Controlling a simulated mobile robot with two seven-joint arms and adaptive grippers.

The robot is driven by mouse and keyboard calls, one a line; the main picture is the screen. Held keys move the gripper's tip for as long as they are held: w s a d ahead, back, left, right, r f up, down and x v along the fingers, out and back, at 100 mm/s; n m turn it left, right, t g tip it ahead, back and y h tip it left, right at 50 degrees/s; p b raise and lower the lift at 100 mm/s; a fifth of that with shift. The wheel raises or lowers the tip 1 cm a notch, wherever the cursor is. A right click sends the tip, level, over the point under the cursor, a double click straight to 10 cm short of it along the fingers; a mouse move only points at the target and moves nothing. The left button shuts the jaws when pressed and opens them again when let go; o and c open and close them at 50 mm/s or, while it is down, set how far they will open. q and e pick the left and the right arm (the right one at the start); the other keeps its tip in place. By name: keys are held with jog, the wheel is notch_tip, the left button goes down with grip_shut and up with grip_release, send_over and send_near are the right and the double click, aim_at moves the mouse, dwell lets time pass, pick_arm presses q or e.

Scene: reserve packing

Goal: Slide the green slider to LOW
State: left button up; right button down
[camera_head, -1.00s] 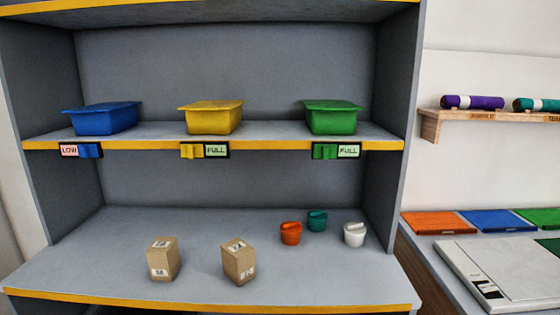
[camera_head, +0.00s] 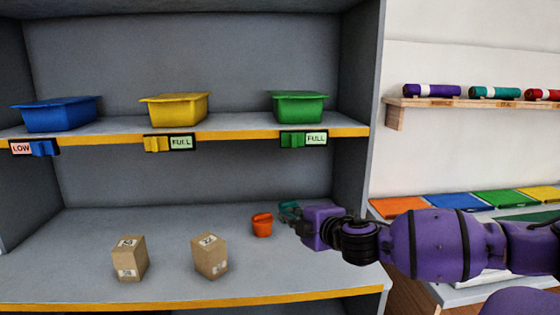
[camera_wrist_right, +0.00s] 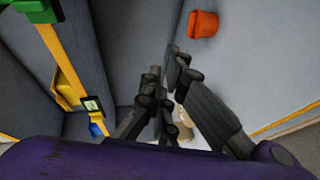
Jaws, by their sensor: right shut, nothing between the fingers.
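The green slider (camera_head: 291,140) sits at the left end of its dark label plate on the shelf edge, below the green bin (camera_head: 298,107). The window (camera_head: 316,139) to its right reads FULL. My left gripper is not in view.
The yellow slider (camera_head: 156,144) shows FULL and the blue slider (camera_head: 43,148) shows LOW. Two cardboard boxes, a left one (camera_head: 129,259) and a right one (camera_head: 210,256), stand on the counter.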

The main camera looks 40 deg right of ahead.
notch_tip(320, 180, up, 17)
jog(key=w+a+n+t+h, duration=0.1)
jog(key=w+a+t, duration=0.1)
jog(key=shift+w+f+t, duration=0.2)
jog(key=shift+w+t, duration=0.1)
jog(key=shift+w, duration=0.05)
jog(key=shift+d, duration=0.1)
jog(key=shift+w, duration=0.1)
